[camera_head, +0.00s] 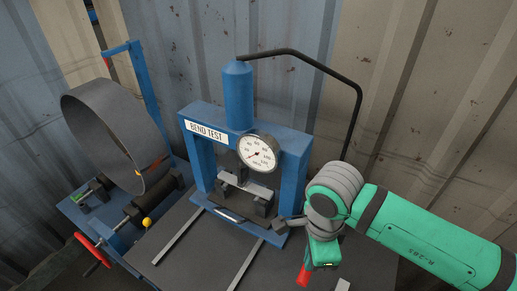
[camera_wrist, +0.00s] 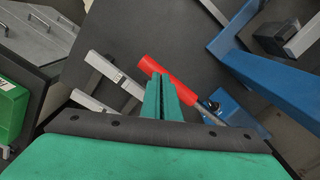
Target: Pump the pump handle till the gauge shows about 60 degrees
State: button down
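The blue press (camera_head: 237,95), labelled BEND TEST, carries a round white gauge (camera_head: 257,153). Its needle points to the lower left, near the low end; the exact reading is too small to tell. The pump handle's red grip (camera_head: 303,277) shows just below my gripper (camera_head: 316,262). In the wrist view the red grip (camera_wrist: 160,75) slants down to a metal rod (camera_wrist: 207,107) at a blue pump base (camera_wrist: 228,108). My gripper's green fingers (camera_wrist: 161,78) are close together, with the grip passing at their tips. I cannot see the handle held between them.
A black hose (camera_head: 318,63) arches from the press top down behind my arm. A large grey ring (camera_head: 110,135) stands on a blue roller machine (camera_head: 75,210) at left. Grey bars (camera_head: 180,235) lie on the dark tabletop. A corrugated wall closes the back.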

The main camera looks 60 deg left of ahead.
notch_tip(320, 180, up, 18)
jog(key=w+a, duration=0.1)
jog(key=w, duration=0.1)
jog(key=shift+a+f, duration=0.2)
dwell(0.6)
jog(key=shift+f, duration=0.15)
dwell(0.3)
notch_tip(320, 180, down, 9)
jog(key=s+d, duration=0.1)
jog(key=s, duration=0.1)
jog(key=shift+d, duration=0.15)
dwell(0.7)
